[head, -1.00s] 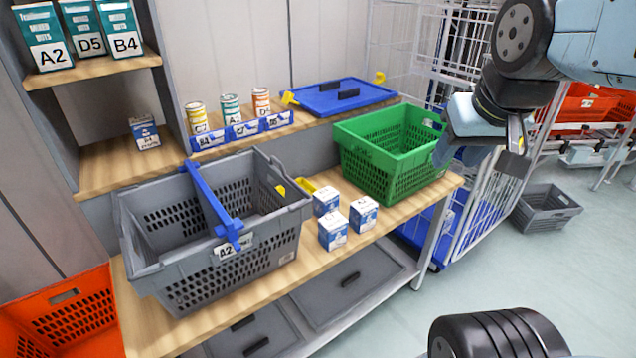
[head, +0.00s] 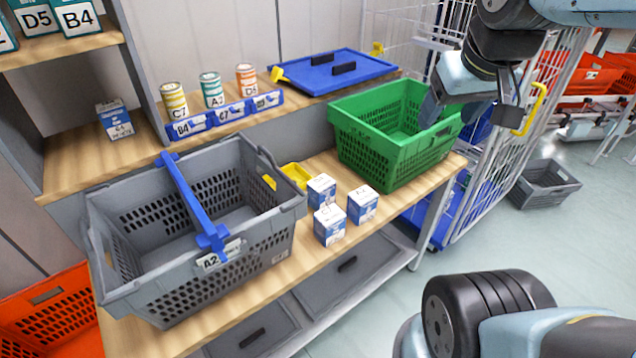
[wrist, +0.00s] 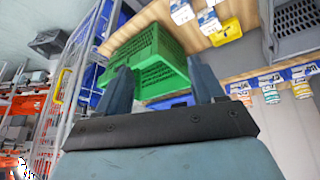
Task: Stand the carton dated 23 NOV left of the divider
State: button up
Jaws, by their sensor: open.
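Three small white-and-blue cartons stand together on the bench: a back one (head: 321,190), a front one (head: 329,225) and a right one (head: 362,205). A fourth carton (head: 114,121) stands on the wooden shelf at left. Their dates are too small to read, so I cannot tell which is 23 NOV. The grey tote (head: 180,292) labelled A2 has a blue divider bar (head: 193,195) across it; its visible floor is bare. My gripper (wrist: 162,82) is open and empty, high near the green crate (head: 385,165), right of the cartons.
A yellow bin (head: 296,175) sits behind the cartons. Cans (head: 211,90) stand behind a blue label rail (head: 225,113). A blue lid (head: 335,68) lies on the upper ledge. A wire cage (head: 490,170) stands right of the bench. An orange tote (head: 50,315) is at lower left.

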jog(key=o, duration=0.3)
jog(key=w+a+f+n, duration=0.1)
jog(key=w+n, duration=0.1)
jog(key=w+f+n+g, duration=0.1)
jog(key=w+n, duration=0.1)
jog(key=w, duration=0.1)
jog(key=w+a+n+h, duration=0.1)
jog(key=w, duration=0.1)
jog(key=shift+w+a+f+n+g, duration=0.15)
jog(key=shift+a+f+n+g, duration=0.15)
jog(key=shift+f+n, duration=0.1)
jog(key=shift+o, duration=0.2)
jog(key=n+g+y, duration=0.1)
jog(key=n+g, duration=0.3)
jog(key=n, duration=1.5)
send_over(322, 182)
notch_tip(322, 182, down, 21)
notch_tip(322, 182, down, 13)
